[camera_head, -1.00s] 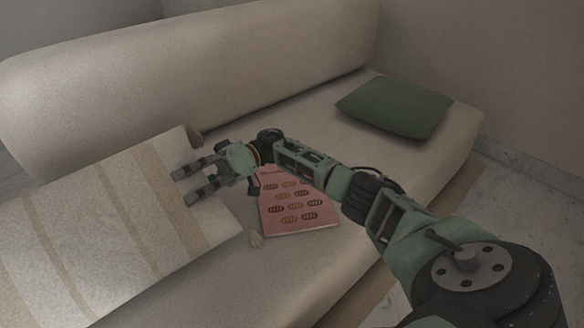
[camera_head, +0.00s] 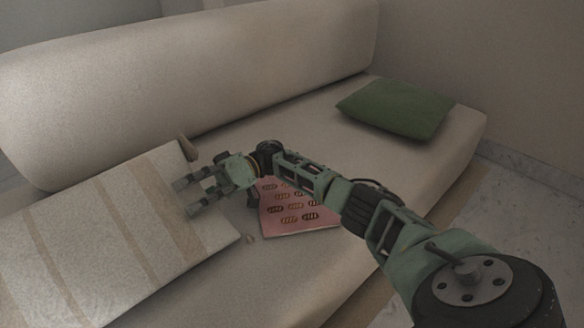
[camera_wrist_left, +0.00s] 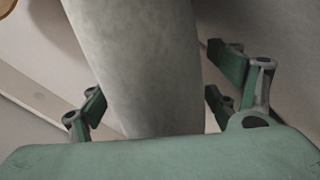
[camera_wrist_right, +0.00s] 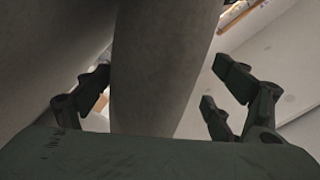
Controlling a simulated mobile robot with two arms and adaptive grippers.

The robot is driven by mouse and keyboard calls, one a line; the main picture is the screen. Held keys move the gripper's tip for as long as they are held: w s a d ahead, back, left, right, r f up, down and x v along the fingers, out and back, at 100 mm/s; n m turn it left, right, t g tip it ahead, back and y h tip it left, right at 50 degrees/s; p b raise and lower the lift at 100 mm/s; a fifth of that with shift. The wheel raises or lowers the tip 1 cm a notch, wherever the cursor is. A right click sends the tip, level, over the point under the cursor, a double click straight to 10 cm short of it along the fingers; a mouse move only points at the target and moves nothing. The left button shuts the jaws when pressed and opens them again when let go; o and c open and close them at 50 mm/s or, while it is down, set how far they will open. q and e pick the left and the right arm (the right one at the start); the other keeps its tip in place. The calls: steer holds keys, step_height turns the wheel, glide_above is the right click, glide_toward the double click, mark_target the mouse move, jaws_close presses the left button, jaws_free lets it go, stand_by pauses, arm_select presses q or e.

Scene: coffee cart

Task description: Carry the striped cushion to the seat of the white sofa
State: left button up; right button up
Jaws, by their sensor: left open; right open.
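The striped cushion (camera_head: 95,240), pale with tan bands, lies tilted at the left of the head view over the seat of the white sofa (camera_head: 335,120); its left part is cut off. My right gripper (camera_head: 186,196) is open at the cushion's right edge. In the right wrist view a pale rounded form, probably the cushion's edge, stands between its open fingers (camera_wrist_right: 160,95). My left gripper is out of the head view. In the left wrist view its open fingers (camera_wrist_left: 160,95) stand either side of a similar pale form. Contact cannot be told.
A green cushion (camera_head: 396,107) lies at the sofa's right end. A pink booklet with printed shapes (camera_head: 298,216) lies on the seat under my right arm. The seat between booklet and green cushion is clear. A wall stands behind the sofa.

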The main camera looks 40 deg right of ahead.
mark_target(212, 189)
arm_select(q)
steer(key=shift+o, duration=0.4)
steer(key=o, duration=0.3)
steer(key=shift+a, duration=0.1)
arm_select(e)
steer(key=shift+d, duration=0.1)
arm_select(q)
steer(key=a, duration=0.6)
steer(key=shift+w+a, duration=0.1)
steer(key=shift+a, duration=0.55)
arm_select(e)
steer(key=shift+d, duration=3.75)
arm_select(q)
steer(key=shift+a, duration=0.1)
